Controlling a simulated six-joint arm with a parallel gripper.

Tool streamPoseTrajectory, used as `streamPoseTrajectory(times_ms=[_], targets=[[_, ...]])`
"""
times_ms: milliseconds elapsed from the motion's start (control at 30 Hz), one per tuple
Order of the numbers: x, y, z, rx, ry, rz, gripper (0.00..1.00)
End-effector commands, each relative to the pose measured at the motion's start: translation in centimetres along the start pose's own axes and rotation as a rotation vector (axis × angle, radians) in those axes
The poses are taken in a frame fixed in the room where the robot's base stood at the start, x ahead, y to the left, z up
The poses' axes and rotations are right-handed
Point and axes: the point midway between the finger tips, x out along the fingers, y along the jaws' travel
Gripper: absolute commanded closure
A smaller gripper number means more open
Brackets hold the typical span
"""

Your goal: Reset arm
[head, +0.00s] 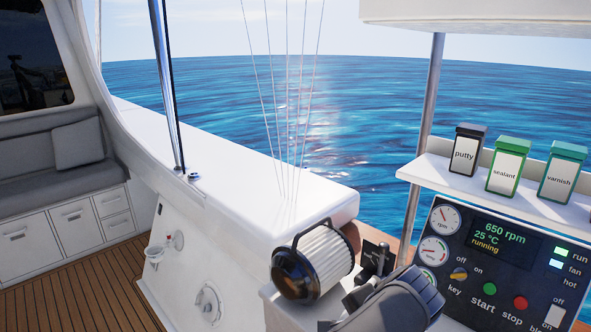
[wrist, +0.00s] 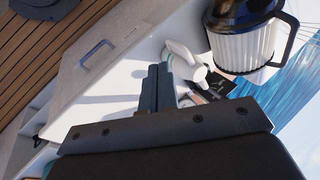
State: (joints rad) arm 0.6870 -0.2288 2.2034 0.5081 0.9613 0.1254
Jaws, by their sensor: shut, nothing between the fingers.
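My gripper (wrist: 158,72) shows in the wrist view with its two dark fingers together and nothing between them. The fingers are over a white surface (wrist: 118,82), beside a white rounded object (wrist: 186,62). I cannot tell their height above it. In the head view, my dark gripper body (head: 395,305) is at the bottom, right of a white pleated filter (head: 328,258) with a black cap and handle. The filter also shows at the upper right of the wrist view (wrist: 243,50), apart from the fingers.
A control panel (head: 488,262) at right reads 650 rpm, 25 °C, running; run and fan lamps are lit. Above it, a shelf (head: 430,170) holds putty (head: 467,150), sealant (head: 508,165) and varnish (head: 560,174) cans. A metal pole (head: 424,130) stands behind.

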Motion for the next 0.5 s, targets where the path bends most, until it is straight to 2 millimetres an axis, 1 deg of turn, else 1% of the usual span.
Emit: streamPoseTrajectory(times_ms=[33, 200, 500], targets=[[-0.1, 0.1, 0.6, -0.03, 0.007, 0.01, 1.0], [-0.3, 1.0, 2.2, -0.119, 0.029, 0.048, 1.0], [-0.7, 2.6, 4.5, -0.278, 0.072, 0.111, 1.0]])
